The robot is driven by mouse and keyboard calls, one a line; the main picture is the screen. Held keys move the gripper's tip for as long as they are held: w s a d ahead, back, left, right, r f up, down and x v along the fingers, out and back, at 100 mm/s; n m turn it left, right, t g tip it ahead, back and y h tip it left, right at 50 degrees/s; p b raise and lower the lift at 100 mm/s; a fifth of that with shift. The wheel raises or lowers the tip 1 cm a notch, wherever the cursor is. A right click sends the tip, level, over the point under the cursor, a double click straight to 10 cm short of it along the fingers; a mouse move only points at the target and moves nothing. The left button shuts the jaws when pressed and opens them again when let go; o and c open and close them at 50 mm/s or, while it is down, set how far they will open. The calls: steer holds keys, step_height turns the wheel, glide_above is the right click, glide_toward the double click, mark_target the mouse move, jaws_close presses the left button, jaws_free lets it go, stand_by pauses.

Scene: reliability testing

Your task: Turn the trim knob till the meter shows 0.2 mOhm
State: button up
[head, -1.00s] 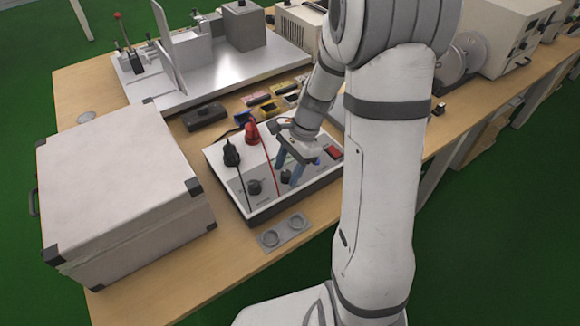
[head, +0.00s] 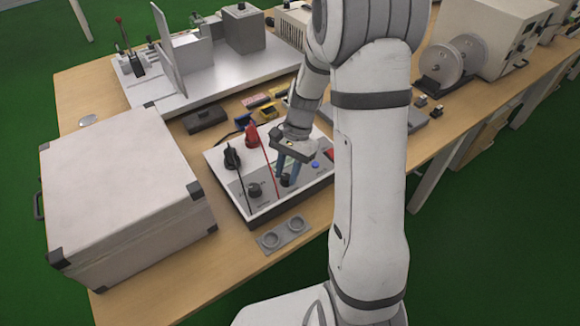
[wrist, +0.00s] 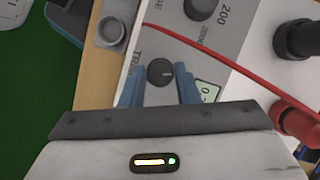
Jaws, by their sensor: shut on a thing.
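The trim knob (wrist: 160,72), black and round with a pale pointer line, is on the panel of the white instrument box (head: 240,205). My gripper (head: 287,177) points down at the box from above. In the wrist view its blue fingers (wrist: 159,76) stand on both sides of the trim knob, shut on it. The pointer line faces right in that view. The meter (wrist: 208,91) is a small pale display beside the right finger. Its digits are cut off by my gripper; a "0." start shows, the rest cannot be read.
A larger selector knob (wrist: 200,8) with range numbers sits beside the trim knob. Black (head: 232,154) and red (head: 251,134) plugs with leads rise from the box. A big pale case (head: 125,195) stands left. A grey double-ring plate (head: 283,235) lies in front.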

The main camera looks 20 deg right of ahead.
steer(key=shift+w+n, duration=0.15)
steer(key=shift+n, duration=0.25)
steer(key=o, duration=0.9)
steer(key=shift+c, duration=0.2)
steer(key=shift+o, duration=0.5)
steer(key=shift+r, duration=0.1)
steer(key=v, duration=0.7)
steer(key=shift+r, duration=0.3)
steer(key=shift+w, duration=0.1)
